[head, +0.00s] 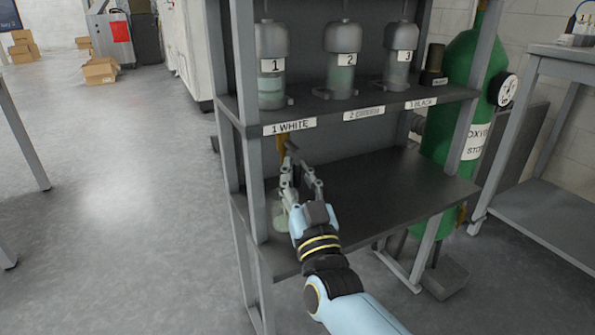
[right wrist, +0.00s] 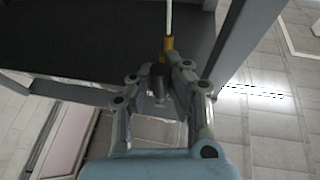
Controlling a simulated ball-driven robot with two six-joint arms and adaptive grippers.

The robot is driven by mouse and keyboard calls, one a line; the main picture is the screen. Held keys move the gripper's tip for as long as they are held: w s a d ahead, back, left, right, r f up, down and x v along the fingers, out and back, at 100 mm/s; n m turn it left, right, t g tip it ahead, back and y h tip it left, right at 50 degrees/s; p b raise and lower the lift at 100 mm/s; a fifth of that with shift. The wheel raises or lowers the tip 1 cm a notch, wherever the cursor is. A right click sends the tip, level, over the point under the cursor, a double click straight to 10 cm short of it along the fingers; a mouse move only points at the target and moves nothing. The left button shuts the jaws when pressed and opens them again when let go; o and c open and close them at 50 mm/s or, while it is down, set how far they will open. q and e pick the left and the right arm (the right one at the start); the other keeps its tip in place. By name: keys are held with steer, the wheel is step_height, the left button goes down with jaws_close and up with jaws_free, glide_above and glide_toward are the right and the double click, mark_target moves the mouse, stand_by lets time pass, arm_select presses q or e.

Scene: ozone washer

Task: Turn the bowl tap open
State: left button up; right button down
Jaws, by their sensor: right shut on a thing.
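The bowl tap shows as a brass piece (head: 282,146) below the upper shelf, under the label "1 WHITE". A dark grey handle (head: 292,148) sits beside it. In the right wrist view the brass part (right wrist: 167,43) is at the end of a pale thin tube, and a grey cylindrical piece (right wrist: 160,75) lies between the fingers. My right gripper (head: 297,172) is at the tap, shut on its handle; it also shows in the right wrist view (right wrist: 168,70). The fingers partly hide the handle. A pale, glassy rounded thing (head: 279,223) is partly behind the gripper. My left gripper is out of view.
Grey-capped jars numbered 1 (head: 272,88), 2 (head: 341,82) and 3 (head: 398,70) stand on the upper shelf (head: 320,108). The lower shelf (head: 400,185) is mostly bare. A rack post (head: 255,180) is close left of the gripper. A green cylinder (head: 455,110) stands right.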

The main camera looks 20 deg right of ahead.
stand_by(0.4)
steer(key=c, duration=1.2)
jaws_free()
steer(key=shift+s, duration=0.1)
steer(key=shift+c, duration=0.2)
steer(key=v, duration=0.7)
steer(key=shift+s, duration=0.2)
